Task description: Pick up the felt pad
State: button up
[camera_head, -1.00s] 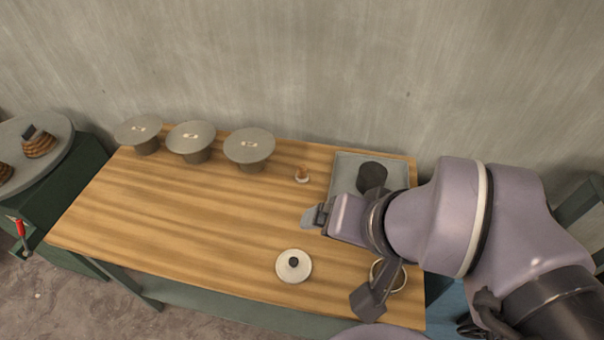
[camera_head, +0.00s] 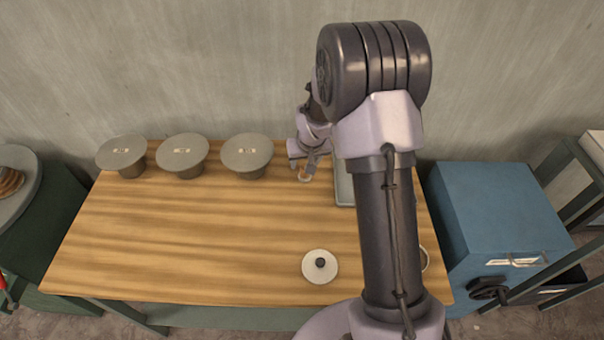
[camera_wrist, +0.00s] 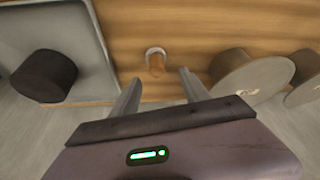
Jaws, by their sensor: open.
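A small piece with a brown wooden knob and a pale round base, which looks like the felt pad (camera_head: 304,178), stands on the wooden table near its back edge. In the wrist view the felt pad (camera_wrist: 155,62) shows upright, just beyond and between my two fingertips. My gripper (camera_wrist: 160,79) is open and empty, its fingers on either side of the line to the pad. In the head view my gripper (camera_head: 304,166) is right at the pad and partly hides it. I cannot tell whether a finger touches it.
Several grey round-topped stands (camera_head: 247,155) are left of the pad. A grey tray (camera_wrist: 88,35) holding a dark cylinder (camera_wrist: 44,76) is on its other side. A white disc with a black knob (camera_head: 320,266) lies at the front. The table's left middle is clear. A blue cabinet (camera_head: 500,222) stands right.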

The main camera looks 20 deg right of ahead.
jog(key=x, duration=0.2)
jog(key=b+x, duration=0.1)
jog(key=x, duration=0.1)
jog(key=b+x, duration=0.1)
jog(key=x, duration=0.2)
jog(key=shift+w+d, duration=0.2)
jog(key=shift+d, duration=0.15)
jog(key=shift+r, duration=0.1)
grip_shut()
